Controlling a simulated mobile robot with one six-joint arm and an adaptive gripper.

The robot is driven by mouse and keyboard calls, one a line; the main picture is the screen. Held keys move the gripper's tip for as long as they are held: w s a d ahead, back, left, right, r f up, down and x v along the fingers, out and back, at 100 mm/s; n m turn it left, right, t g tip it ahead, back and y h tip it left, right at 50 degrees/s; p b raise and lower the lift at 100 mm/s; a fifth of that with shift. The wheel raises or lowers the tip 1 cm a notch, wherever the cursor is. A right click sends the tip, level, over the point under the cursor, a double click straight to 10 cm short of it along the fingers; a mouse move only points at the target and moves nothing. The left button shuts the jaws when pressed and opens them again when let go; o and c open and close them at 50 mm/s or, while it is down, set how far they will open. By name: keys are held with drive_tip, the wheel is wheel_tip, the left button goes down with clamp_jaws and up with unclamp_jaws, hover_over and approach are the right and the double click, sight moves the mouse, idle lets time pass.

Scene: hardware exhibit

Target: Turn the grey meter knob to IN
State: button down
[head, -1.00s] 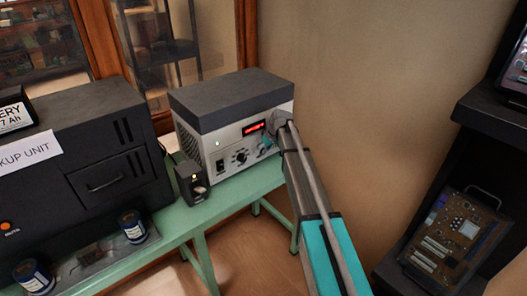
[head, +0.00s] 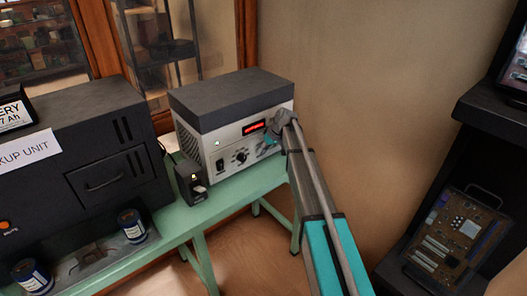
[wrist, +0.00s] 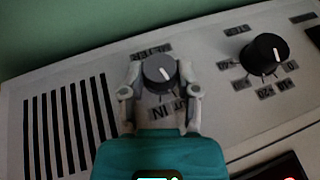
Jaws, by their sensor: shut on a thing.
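The grey meter knob (wrist: 158,74) is on the pale front panel of the instrument box (head: 222,146). In the wrist view its white pointer line slants to the lower right, toward a small label (wrist: 180,104) that seems to read OUT. The IN label (wrist: 156,113) is just below the knob, to the left of that one. My gripper (wrist: 161,70) is shut on the knob, one finger on each side. In the head view my gripper (head: 271,133) is at the right part of the box front, and my wrist hides the grey knob.
A black knob (wrist: 264,53) with several labels is right of the grey knob in the wrist view; vent slots (wrist: 68,128) are to the left. The box has a lit red display (head: 254,127) and stands on a green bench (head: 240,186) beside a black unit (head: 60,135).

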drive_tip(key=g+y+b, duration=0.1)
drive_tip(key=y+b, duration=0.1)
drive_tip(key=m+g+y+b, duration=0.1)
drive_tip(key=shift+w+d+f+y+b, duration=0.2)
drive_tip(key=shift+f+y+b, duration=0.15)
drive_tip(key=shift+f+y, duration=0.05)
drive_tip(key=shift+s+r+g+y+b, duration=0.15)
drive_tip(key=shift+g+y+b, duration=0.45)
drive_tip(key=shift+y+b, duration=0.35)
drive_tip(key=shift+m, duration=0.3)
drive_tip(key=shift+c, duration=1.7)
unclamp_jaws()
drive_tip(key=shift+r, duration=0.1)
drive_tip(key=shift+r+h+p, duration=0.1)
drive_tip(key=shift+h+p, duration=0.15)
drive_tip(key=shift+p, duration=0.15)
